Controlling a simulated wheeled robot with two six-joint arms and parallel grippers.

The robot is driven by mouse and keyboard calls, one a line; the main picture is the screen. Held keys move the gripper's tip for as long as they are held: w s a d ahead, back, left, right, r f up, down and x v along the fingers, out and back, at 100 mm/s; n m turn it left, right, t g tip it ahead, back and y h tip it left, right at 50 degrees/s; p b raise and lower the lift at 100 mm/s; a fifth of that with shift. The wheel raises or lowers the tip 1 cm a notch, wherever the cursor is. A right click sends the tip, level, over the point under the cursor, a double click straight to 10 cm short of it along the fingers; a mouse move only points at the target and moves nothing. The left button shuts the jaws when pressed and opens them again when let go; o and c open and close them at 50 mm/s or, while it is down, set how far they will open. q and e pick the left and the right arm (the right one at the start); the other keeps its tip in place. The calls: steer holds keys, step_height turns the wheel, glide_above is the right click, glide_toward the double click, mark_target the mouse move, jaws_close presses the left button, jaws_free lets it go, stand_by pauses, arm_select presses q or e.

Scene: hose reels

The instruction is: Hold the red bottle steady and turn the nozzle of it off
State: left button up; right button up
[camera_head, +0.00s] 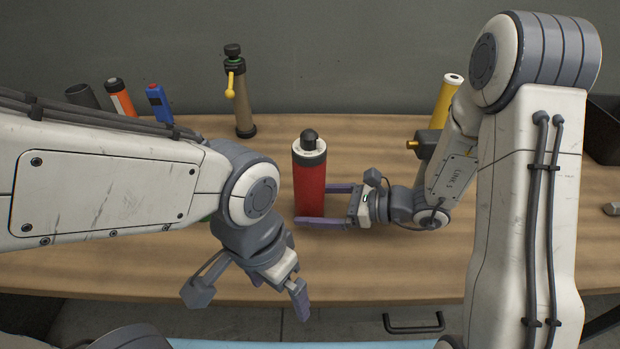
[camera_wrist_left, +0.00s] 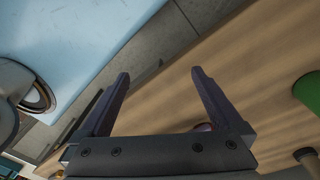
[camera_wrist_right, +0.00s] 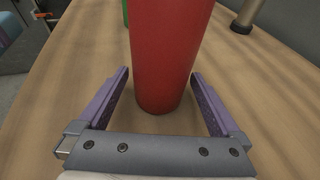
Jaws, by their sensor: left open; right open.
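The red bottle (camera_head: 309,185) stands upright on the wooden table, with a white collar and a dark nozzle (camera_head: 309,139) on top. In the right wrist view the red bottle (camera_wrist_right: 168,50) stands between the fingers of my right gripper (camera_wrist_right: 160,105), with gaps on both sides. My right gripper (camera_head: 326,204) comes in low from the right in the head view, open around the bottle's lower part. My left gripper (camera_head: 288,303) is open and empty, in front of the table's near edge and below the bottle in the head view. It shows in the left wrist view (camera_wrist_left: 158,98).
A brown bottle with a yellow lever (camera_head: 243,100) stands behind. An orange bottle (camera_head: 121,98), a blue tool (camera_head: 158,103) and a yellow cylinder (camera_head: 446,100) stand at the back. A green object (camera_wrist_left: 308,90) shows at the left wrist view's right edge. The front middle table is clear.

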steer(key=c, duration=0.9)
arm_select(q)
steer(key=c, duration=0.5)
step_height(320, 180, up, 25)
steer(key=n+y, duration=0.1)
steer(key=n, duration=1.4)
glide_above(310, 133)
step_height(310, 133, down, 11)
steer(key=shift+f, duration=0.2)
jaws_close()
